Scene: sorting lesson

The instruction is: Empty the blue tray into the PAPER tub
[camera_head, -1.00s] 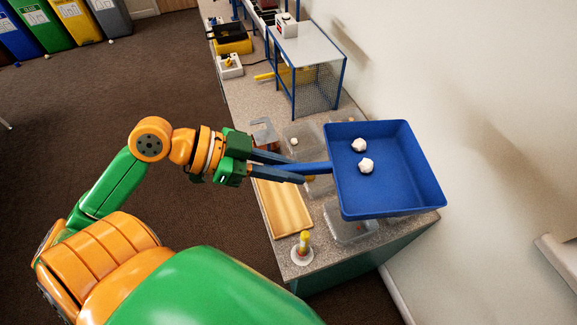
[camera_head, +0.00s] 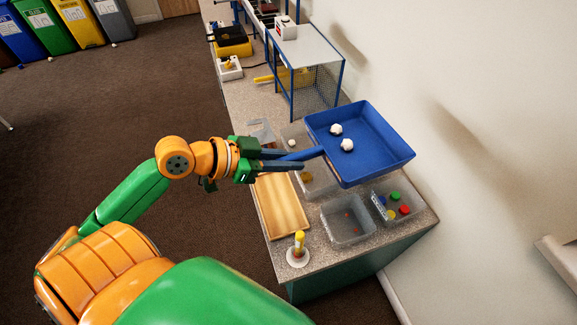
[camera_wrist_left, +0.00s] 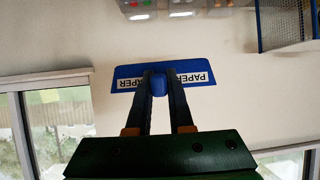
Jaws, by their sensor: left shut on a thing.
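The blue tray (camera_head: 385,165) is held above the bench at the right, its open side up and somewhat tilted. Two crumpled white paper balls (camera_head: 341,138) lie in it. My left gripper (camera_head: 301,160) is shut on the tray's blue handle; the handle end also shows between the fingers in the left wrist view (camera_wrist_left: 159,84). A clear tub (camera_head: 293,131) with a white ball stands partly behind the tray. I cannot read which tub is marked PAPER in the head view. My right gripper is out of view.
Another clear tub (camera_head: 322,188) is partly under the tray. Nearer are a clear tub with small reddish bits (camera_head: 348,235) and one with coloured caps (camera_head: 416,210). A wooden tray (camera_head: 281,208) and a yellow-topped stand (camera_head: 298,250) lie left. A mesh-sided shelf (camera_head: 306,46) stands behind.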

